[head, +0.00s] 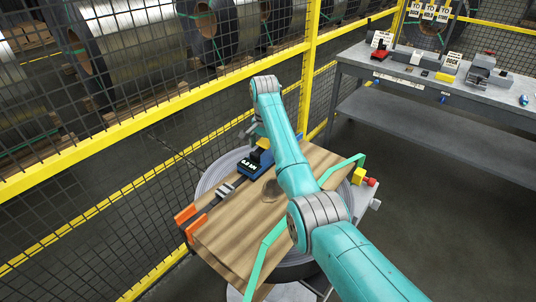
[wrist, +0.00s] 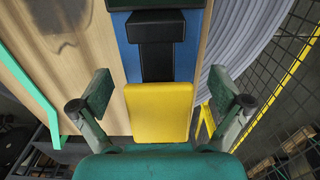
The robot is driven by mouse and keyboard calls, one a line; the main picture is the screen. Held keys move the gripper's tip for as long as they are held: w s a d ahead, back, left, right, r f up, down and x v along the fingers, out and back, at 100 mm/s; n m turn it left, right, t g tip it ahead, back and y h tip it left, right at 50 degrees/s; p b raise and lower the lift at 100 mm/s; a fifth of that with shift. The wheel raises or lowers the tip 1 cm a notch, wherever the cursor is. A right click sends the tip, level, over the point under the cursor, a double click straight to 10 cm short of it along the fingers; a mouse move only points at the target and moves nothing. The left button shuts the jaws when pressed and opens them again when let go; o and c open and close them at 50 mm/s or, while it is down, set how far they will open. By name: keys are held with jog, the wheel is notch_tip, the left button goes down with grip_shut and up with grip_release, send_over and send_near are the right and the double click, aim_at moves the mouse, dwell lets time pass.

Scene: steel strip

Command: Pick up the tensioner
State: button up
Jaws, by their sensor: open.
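The tensioner (head: 252,168) is a blue tool with a black part, a yellow block and a "6.0 kN" label, lying on a wooden board (head: 225,235). In the wrist view its yellow block (wrist: 160,108) sits between the two fingers of my gripper (wrist: 160,92), with the black part and blue body (wrist: 128,48) beyond. My gripper is open, with a visible gap on each side of the yellow block. It holds nothing. In the head view my gripper is mostly hidden behind my teal arm, near the tensioner's far end.
A yellow-framed mesh fence (head: 150,125) stands close on the left. A grey workbench (head: 445,92) with several tools is at the back right.

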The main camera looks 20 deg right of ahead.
jog(key=shift+s+d, duration=0.1)
jog(key=c, duration=1.4)
jog(key=shift+f, duration=0.1)
grip_shut()
